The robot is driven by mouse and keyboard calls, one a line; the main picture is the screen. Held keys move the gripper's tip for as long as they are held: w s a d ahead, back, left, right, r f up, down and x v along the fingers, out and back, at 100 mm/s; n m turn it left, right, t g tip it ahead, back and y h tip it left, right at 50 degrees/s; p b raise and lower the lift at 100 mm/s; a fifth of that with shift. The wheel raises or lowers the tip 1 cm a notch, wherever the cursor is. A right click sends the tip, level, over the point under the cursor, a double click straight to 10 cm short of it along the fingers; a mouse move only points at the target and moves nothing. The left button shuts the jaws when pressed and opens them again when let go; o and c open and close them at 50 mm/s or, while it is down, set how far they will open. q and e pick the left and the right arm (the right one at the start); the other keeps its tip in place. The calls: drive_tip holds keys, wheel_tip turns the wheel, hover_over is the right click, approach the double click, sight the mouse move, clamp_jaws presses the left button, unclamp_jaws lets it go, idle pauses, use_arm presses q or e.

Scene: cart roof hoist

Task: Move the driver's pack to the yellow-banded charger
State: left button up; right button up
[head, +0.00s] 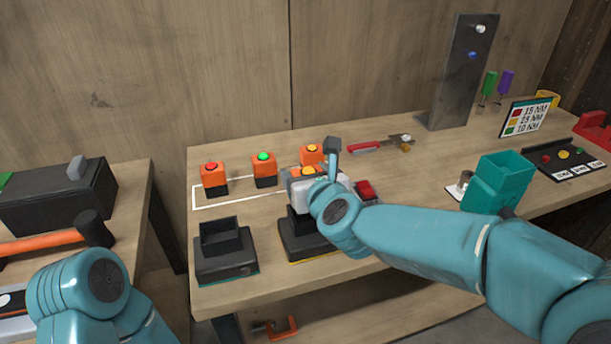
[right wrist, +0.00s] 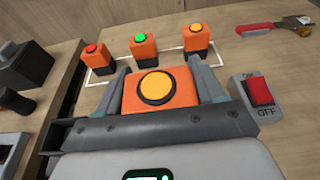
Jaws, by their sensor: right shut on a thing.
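An orange pack with a yellow-orange button (right wrist: 155,87) sits between the fingers of my right gripper (right wrist: 160,88), which is shut on it. In the head view its top (head: 308,171) shows just behind the pale gripper body. The yellow-banded charger (head: 303,246) is a dark block at the bench's front edge, directly below that gripper in the picture. My arm covers its right part, and I cannot tell whether the pack touches its socket. A second dark charger (head: 225,263) with a teal band and an empty socket stands to its left. My left gripper is out of view.
Red-button (head: 214,179), green-button (head: 264,169) and orange-button packs (head: 312,154) stand along a white outline behind. A red rocker switch (right wrist: 262,92) is right of the held pack. A teal bin (head: 500,180) and a tall dark post (head: 463,75) stand farther right.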

drive_tip(key=shift+r+b, duration=0.1)
drive_tip(key=shift+b, duration=0.4)
idle(1.0)
drive_tip(key=shift+f+b, duration=2.4)
drive_tip(key=shift+b, duration=0.25)
drive_tip(key=o, duration=1.4)
drive_tip(key=shift+c, duration=0.2)
drive_tip(key=shift+s, duration=0.1)
drive_tip(key=p+v, duration=0.1)
drive_tip(key=v, duration=1.5)
drive_tip(key=shift+s+d+r, duration=0.1)
drive_tip(key=shift+s, duration=0.1)
